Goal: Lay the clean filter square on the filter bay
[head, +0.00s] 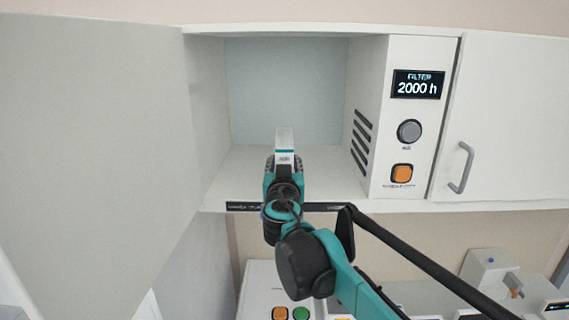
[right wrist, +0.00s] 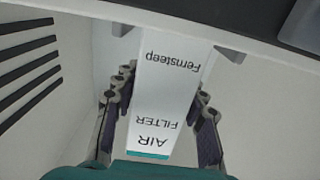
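A white piece labelled "AIR FILTER", with a teal band at one end, is the filter (right wrist: 165,85); it also shows in the head view (head: 285,139) inside the open cabinet. My right gripper (right wrist: 166,88) has a finger against each long side of it and holds it. In the head view my right gripper (head: 284,163) is over the cabinet's front floor, with the filter pointing inward. The far end of the filter reaches a pale edge with small brackets in the right wrist view. I cannot make out a separate filter bay. My left gripper is not in view.
The open cabinet door (head: 90,130) stands at the left. A vented control panel (head: 416,150) reading "FILTER 2000 h" bounds the right, with a knob and an orange button. A closed door with a handle (head: 461,168) is further right. The cabinet interior otherwise looks empty.

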